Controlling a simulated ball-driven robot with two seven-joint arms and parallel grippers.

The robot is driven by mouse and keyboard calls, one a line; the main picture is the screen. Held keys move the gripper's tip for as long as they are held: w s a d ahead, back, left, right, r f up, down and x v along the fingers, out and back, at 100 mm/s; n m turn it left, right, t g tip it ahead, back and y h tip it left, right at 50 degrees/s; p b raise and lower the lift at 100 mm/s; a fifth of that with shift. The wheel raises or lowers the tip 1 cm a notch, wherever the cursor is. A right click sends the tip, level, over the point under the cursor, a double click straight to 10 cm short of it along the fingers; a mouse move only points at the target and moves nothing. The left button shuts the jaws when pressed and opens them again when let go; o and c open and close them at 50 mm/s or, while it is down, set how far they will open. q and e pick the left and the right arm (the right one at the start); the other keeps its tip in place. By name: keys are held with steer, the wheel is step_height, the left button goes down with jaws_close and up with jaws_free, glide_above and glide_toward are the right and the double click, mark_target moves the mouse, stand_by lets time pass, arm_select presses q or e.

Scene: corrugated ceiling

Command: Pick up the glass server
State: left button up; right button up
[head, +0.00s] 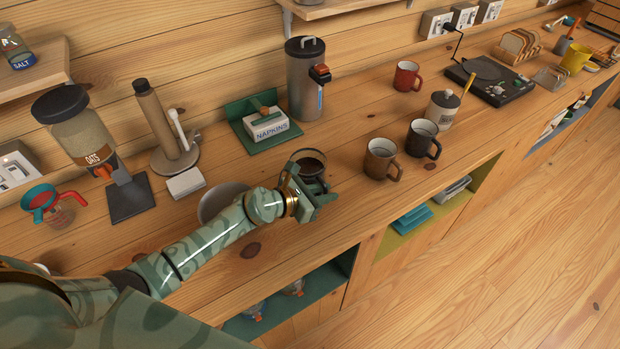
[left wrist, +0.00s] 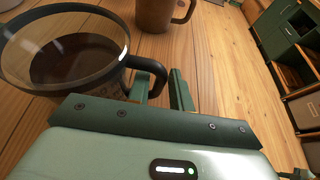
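The glass server (head: 311,165) is a clear round carafe with a dark rim, holding dark coffee. It stands on the wooden counter just beyond my left gripper (head: 311,206) in the head view, partly hidden by it. In the left wrist view the server (left wrist: 78,58) fills the upper left, with its black handle (left wrist: 158,76) curving out to the right. My left gripper (left wrist: 160,91) is open, one finger on each side of the handle's outer part. I see no clear contact. My right gripper is not in view.
A brown mug (head: 381,160) and a black mug (head: 422,140) stand right of the server. A grey bowl (head: 219,203) sits left, partly behind my arm. The counter's front edge is close.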

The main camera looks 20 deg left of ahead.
arm_select(q)
steer(key=shift+w+d+f, duration=0.15)
steer(key=shift+w, duration=0.05)
steer(key=shift+s, duration=0.1)
jaws_close()
steer(key=shift+r, duration=0.2)
stand_by(1.0)
